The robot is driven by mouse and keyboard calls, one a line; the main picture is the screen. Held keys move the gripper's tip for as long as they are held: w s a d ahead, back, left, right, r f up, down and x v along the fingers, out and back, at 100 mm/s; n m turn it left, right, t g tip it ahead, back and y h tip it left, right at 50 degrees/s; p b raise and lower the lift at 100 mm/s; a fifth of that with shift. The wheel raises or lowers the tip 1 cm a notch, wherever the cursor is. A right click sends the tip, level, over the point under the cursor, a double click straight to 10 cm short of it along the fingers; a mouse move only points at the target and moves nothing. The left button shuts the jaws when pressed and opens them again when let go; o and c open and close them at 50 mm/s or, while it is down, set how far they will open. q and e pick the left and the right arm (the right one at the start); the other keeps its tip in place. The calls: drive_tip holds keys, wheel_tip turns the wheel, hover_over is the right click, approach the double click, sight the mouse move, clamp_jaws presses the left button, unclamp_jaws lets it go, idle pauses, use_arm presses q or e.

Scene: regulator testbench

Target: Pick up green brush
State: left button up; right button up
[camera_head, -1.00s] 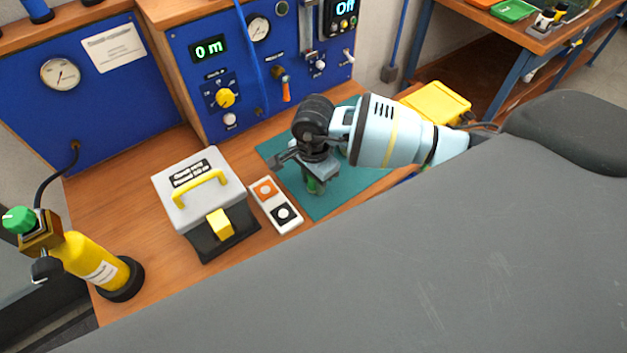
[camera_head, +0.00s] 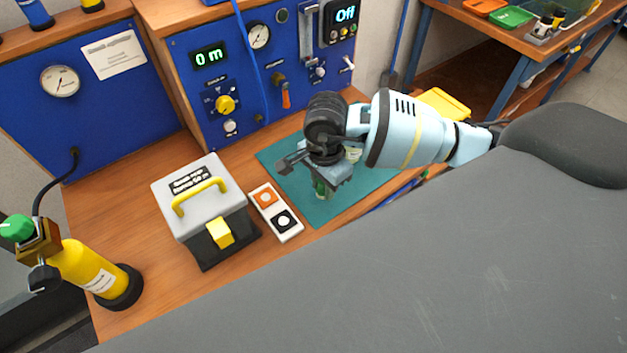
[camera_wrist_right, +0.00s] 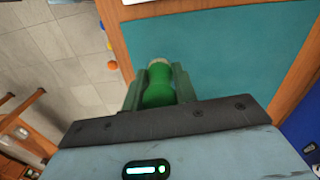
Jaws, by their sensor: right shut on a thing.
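The green brush (camera_wrist_right: 158,92) shows in the right wrist view as a rounded green handle with a pale end. It sits between the two dark green fingers of my right gripper (camera_wrist_right: 157,78), which is shut on it. In the head view the right gripper (camera_head: 323,184) points down over the teal mat (camera_head: 345,206), and a small green part of the brush (camera_head: 320,188) shows under it. The rest of the brush is hidden by the gripper. I cannot tell whether the brush touches the mat. My left gripper is not in view.
A grey-lidded case (camera_head: 206,210) and a two-button box (camera_head: 276,212) stand left of the mat. A yellow cylinder (camera_head: 92,268) is at the left. Blue panels (camera_head: 290,75) rise behind. A yellow container (camera_head: 447,103) is partly behind my arm.

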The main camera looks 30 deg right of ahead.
drive_tip(key=s+d+r, duration=0.1)
drive_tip(key=s+d, duration=0.3)
drive_tip(key=s, duration=0.8)
drive_tip(key=shift+s+d+r+b, duration=0.2)
drive_tip(key=shift+s+b, duration=0.1)
drive_tip(key=shift+b, duration=0.15)
idle(0.8)
